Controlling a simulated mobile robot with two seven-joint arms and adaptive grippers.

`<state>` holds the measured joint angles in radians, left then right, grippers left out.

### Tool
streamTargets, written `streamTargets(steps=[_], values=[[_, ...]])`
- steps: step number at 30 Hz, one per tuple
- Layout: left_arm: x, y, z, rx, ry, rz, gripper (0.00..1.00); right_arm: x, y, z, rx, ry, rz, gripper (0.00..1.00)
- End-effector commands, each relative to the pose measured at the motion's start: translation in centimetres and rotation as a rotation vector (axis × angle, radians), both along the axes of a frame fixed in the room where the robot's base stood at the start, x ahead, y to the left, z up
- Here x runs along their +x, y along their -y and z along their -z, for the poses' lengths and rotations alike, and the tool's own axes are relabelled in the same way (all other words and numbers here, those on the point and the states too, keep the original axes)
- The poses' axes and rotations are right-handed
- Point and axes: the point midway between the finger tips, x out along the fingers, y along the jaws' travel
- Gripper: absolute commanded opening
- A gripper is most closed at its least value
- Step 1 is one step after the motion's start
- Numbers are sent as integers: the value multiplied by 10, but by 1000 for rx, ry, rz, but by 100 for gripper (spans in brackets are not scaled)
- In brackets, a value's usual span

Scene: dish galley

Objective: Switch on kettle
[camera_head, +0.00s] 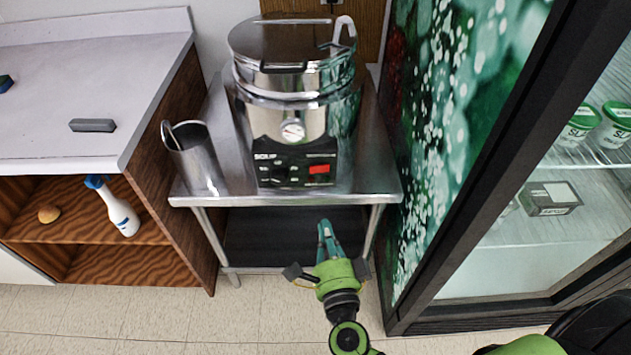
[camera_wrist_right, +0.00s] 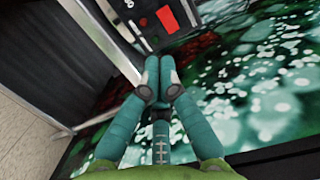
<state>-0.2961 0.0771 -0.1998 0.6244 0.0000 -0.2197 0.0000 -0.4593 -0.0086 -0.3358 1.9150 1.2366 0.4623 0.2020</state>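The kettle (camera_head: 292,105) is a large, shiny metal soup warmer with a lid, standing upright on a metal table. Its black front panel (camera_head: 283,172) carries dark knobs and a red rectangular switch (camera_head: 319,169). The switch also shows at the top of the right wrist view (camera_wrist_right: 167,18), beyond the fingertips. My right gripper (camera_head: 324,226) is in front of the table, below the panel and apart from it. In the right wrist view its teal fingers (camera_wrist_right: 160,76) meet at the tips, with nothing visible between them. My left gripper is not in view.
A metal cup (camera_head: 194,160) with a utensil stands left of the kettle on the metal table (camera_head: 355,185). A wooden counter (camera_head: 50,100) holds a spray bottle (camera_head: 120,212) on its shelf. A green patterned panel (camera_head: 435,120) and glass-fronted cooler (camera_head: 540,230) bound the right side.

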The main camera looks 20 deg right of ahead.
Motion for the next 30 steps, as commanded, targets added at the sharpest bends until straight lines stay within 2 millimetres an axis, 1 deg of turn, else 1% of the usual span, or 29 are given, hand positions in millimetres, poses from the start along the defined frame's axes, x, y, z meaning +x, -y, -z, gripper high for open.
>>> streamTargets(steps=[5,12,18,21,24,30], values=[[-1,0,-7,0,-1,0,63,27,4,-3,-1,4,2,0],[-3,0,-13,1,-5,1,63,79,11,-3,-2,4,1,0],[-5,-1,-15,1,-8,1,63,114,16,-1,-3,2,0,0],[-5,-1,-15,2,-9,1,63,125,18,-1,-3,2,0,0],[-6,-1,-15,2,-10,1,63,132,19,0,-3,0,0,0],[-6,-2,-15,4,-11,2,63,135,19,0,-2,1,0,0]])
